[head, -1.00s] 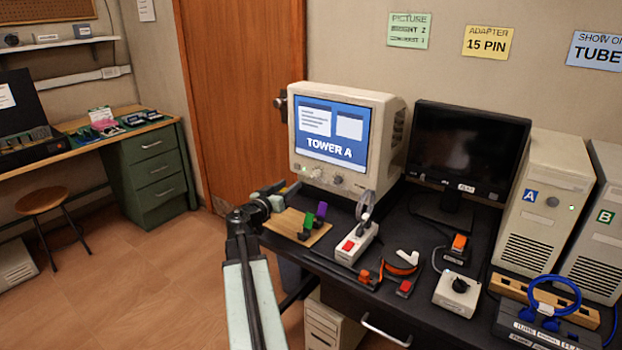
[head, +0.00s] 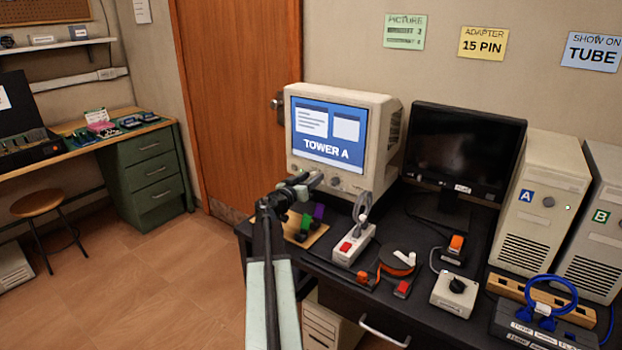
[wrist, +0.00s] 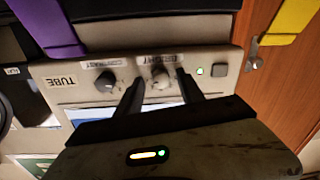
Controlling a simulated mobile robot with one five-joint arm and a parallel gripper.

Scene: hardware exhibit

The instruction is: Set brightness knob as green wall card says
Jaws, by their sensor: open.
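The tube monitor (head: 390,130) stands on the dark desk with "TOWER A" on its lit screen. The green card (head: 404,31) on the wall is headed "PICTURE"; its two smaller lines are too blurred to read surely. In the wrist view, the brightness knob (wrist: 160,77) is pale, under a label reading "BRIGHT". The dark contrast knob (wrist: 105,82) is left of it. My gripper (wrist: 161,80) is open, its two dark fingers on either side of the brightness knob. I cannot tell whether they touch it. In the head view my gripper (head: 315,179) is at the monitor's lower front.
A wooden board (head: 305,232) with green and purple pieces lies below the monitor front. A white box with a red switch (head: 352,245) and an orange tape reel (head: 397,263) are to its right. A dark flat monitor (head: 465,150) stands right of the tube monitor.

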